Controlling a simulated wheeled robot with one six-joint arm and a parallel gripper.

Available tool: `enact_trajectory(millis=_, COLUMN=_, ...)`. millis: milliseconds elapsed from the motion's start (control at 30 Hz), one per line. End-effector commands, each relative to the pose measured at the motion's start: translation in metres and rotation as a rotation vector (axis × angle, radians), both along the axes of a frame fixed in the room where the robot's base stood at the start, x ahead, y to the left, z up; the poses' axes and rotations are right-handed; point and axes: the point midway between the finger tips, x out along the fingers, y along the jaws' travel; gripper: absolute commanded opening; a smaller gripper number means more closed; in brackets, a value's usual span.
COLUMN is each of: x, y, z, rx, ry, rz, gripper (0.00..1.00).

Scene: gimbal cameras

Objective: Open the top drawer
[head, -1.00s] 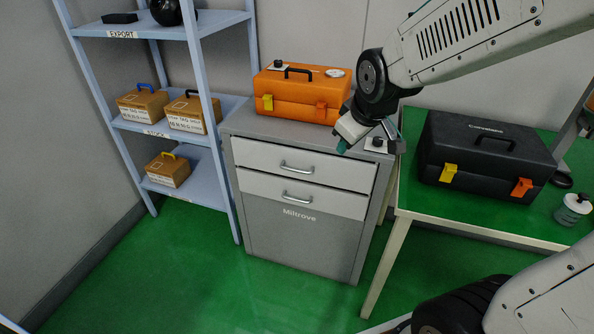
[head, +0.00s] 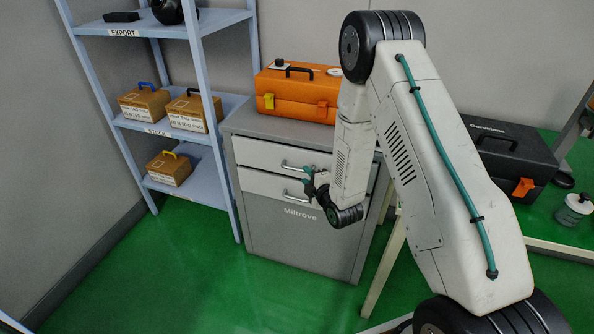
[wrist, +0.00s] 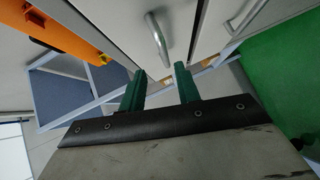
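The grey cabinet (head: 262,235) has two pale drawer fronts, both flush. The top drawer (head: 258,154) has a silver bar handle (head: 291,165), partly hidden by my gripper in the head view. The lower drawer (head: 258,184) has a similar handle (head: 290,196). My gripper (head: 308,180) is in front of the drawers, close to the top handle. In the wrist view, its two green fingers (wrist: 160,78) are apart with nothing between them. The top handle (wrist: 157,38) lies just beyond the fingertips, roughly in line with the gap. The lower handle (wrist: 246,16) is off to the right.
An orange toolbox (head: 292,92) sits on the cabinet top. A blue shelf rack (head: 222,190) with brown boxes stands close on the left. A green-topped table (head: 545,215) with a black toolbox (head: 507,150) is on the right. Green floor in front is clear.

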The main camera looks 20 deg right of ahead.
Motion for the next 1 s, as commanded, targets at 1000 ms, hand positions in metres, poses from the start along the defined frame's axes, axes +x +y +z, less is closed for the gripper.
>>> enact_trajectory(millis=1000, x=0.072, y=0.014, z=-0.021, rx=-0.02, ry=-0.041, rz=0.009, gripper=0.33)
